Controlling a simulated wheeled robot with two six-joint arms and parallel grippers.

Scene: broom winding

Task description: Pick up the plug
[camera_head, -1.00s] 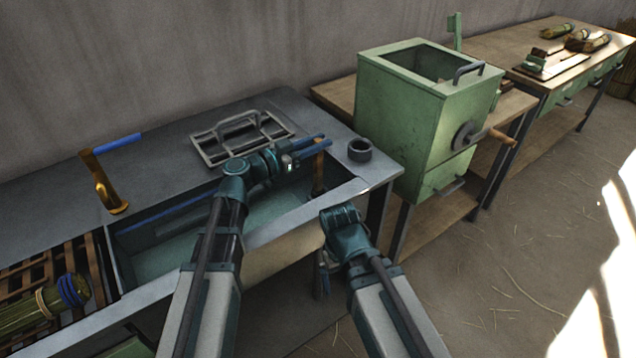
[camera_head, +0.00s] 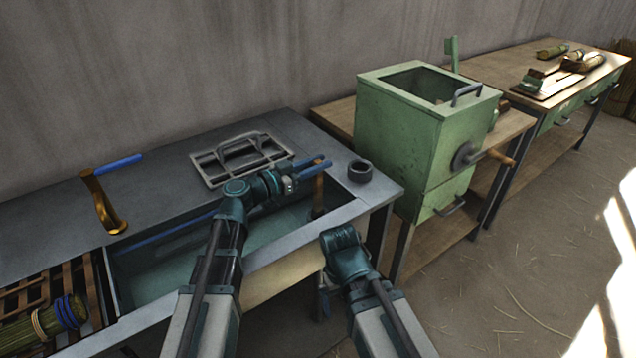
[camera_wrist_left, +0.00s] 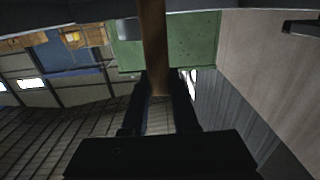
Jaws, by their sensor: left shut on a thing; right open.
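The plug (camera_head: 318,198) is an upright brown wooden-looking stick at the right end of the sunken trough (camera_head: 270,238) in the grey bench. Its lower end is down in the trough; I cannot tell whether it touches the bottom. My left gripper (camera_head: 317,165) is shut around the stick near its top, with blue fingers on either side. In the left wrist view the brown shaft (camera_wrist_left: 153,40) runs between the dark fingers (camera_wrist_left: 158,88). My right gripper (camera_head: 324,288) is open, low in front of the bench and mostly hidden by its wrist.
A dark ring (camera_head: 360,171) sits on the bench corner. A grey wire rack (camera_head: 240,160) lies behind the trough. A brass tool with a blue handle (camera_head: 103,205) is at left, above a tied bundle (camera_head: 45,320). A green crank box (camera_head: 425,130) stands at right.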

